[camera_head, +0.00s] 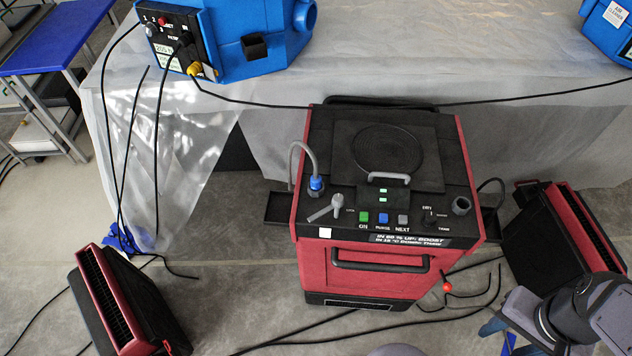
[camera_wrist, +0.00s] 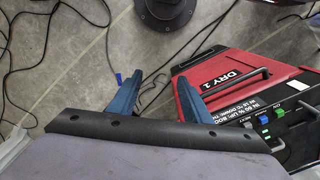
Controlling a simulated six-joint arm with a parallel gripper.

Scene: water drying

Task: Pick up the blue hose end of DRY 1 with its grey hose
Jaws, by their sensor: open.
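The blue hose end (camera_head: 316,184) stands upright on the left of the top panel of the red and black DRY 1 machine (camera_head: 385,262). Its grey hose (camera_head: 301,150) arches up from it and bends down at the machine's left edge. My gripper (camera_head: 496,340) is at the lower right, well apart from the hose end and to the right of the machine's front. In the wrist view my gripper (camera_wrist: 164,68) has its two blue fingers apart, with only floor between them. The DRY 1 front (camera_wrist: 228,84) is just right of the fingers there. I cannot make out the hose end in the wrist view.
A grey lever (camera_head: 325,210) stands close to the hose end. A grey handle (camera_head: 388,177) and coiled black hose (camera_head: 390,148) are on the lid. Red-black units stand left (camera_head: 112,305) and right (camera_head: 570,235). Black cables (camera_head: 470,295) cross the floor.

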